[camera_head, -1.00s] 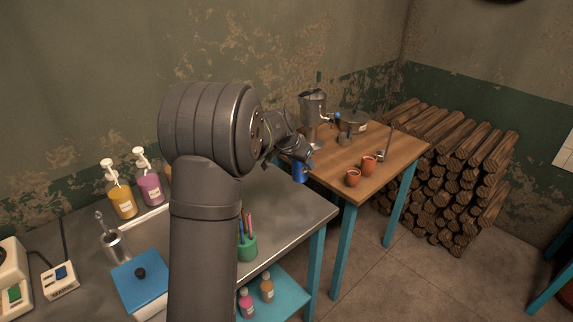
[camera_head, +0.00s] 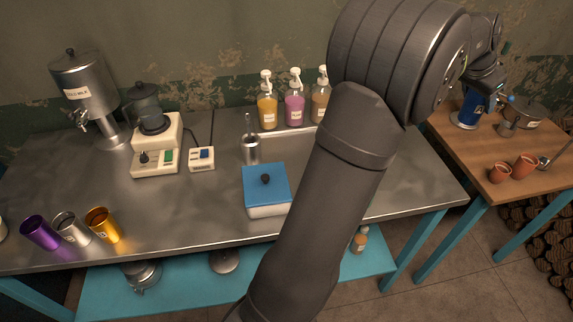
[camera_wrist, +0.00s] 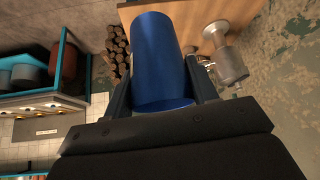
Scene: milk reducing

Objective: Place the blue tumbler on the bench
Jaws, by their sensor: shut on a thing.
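The blue tumbler (camera_wrist: 160,62) is held between the two fingers of my gripper (camera_wrist: 160,88) in the wrist view. In the head view the blue tumbler (camera_head: 475,104) shows below my gripper (camera_head: 484,88) at the right, in front of the wooden table's far left part. The metal bench (camera_head: 222,205) spans the left and middle of the head view. My arm crosses in front of its right part and hides some of it.
Purple (camera_head: 40,232), silver (camera_head: 71,229) and gold (camera_head: 103,225) tumblers stand at the bench's front left. A blue-lidded box (camera_head: 266,186), a blender (camera_head: 155,140), a dispenser (camera_head: 88,92) and pump bottles (camera_head: 294,100) also stand there. Orange cups (camera_head: 525,166) stand on the wooden table (camera_head: 468,152).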

